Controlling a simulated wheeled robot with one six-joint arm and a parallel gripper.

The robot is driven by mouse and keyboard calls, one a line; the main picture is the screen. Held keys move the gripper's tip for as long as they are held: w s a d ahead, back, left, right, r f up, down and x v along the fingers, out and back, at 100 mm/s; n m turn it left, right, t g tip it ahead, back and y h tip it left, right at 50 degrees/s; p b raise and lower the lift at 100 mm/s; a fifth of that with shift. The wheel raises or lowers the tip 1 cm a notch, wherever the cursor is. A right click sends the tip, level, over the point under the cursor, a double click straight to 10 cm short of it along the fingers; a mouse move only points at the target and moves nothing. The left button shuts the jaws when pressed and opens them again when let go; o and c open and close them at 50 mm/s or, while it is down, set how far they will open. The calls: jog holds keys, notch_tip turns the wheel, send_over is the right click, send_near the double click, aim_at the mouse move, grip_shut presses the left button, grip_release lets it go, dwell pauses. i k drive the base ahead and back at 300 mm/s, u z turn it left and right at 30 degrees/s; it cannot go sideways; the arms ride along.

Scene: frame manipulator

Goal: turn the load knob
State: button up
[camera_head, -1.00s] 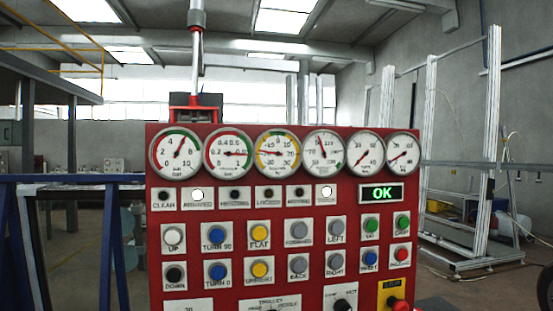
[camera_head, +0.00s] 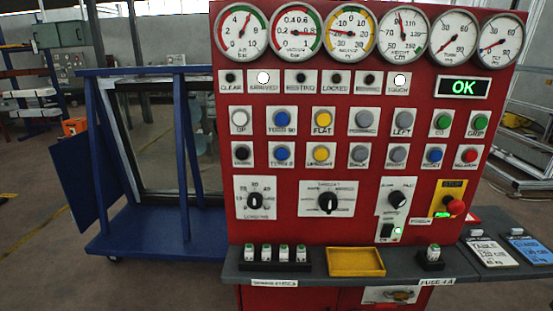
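The red control panel (camera_head: 364,124) fills the middle and right of the view. On its lower left is a white plate with a black knob (camera_head: 254,201); the label below it seems to read "LOADING", but it is small and blurred. A second black knob (camera_head: 327,203) sits on a wider plate in the middle. A third black knob (camera_head: 397,199) is on a plate to the right. I cannot tell for certain which is the load knob. My gripper is not in view.
A grey shelf (camera_head: 340,266) juts out below the panel, bearing a yellow tray (camera_head: 355,262) and small green-topped pieces (camera_head: 284,254). A red stop button (camera_head: 456,207) sits right of the knobs. A blue frame cart (camera_head: 150,243) stands left. Open floor lies at far left.

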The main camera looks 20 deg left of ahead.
aim_at(255, 199)
jog(key=z, duration=2.2)
jog(key=k, duration=1.2)
jog(key=u, duration=1.7)
jog(key=i, duration=0.5)
jog(key=z, duration=0.1)
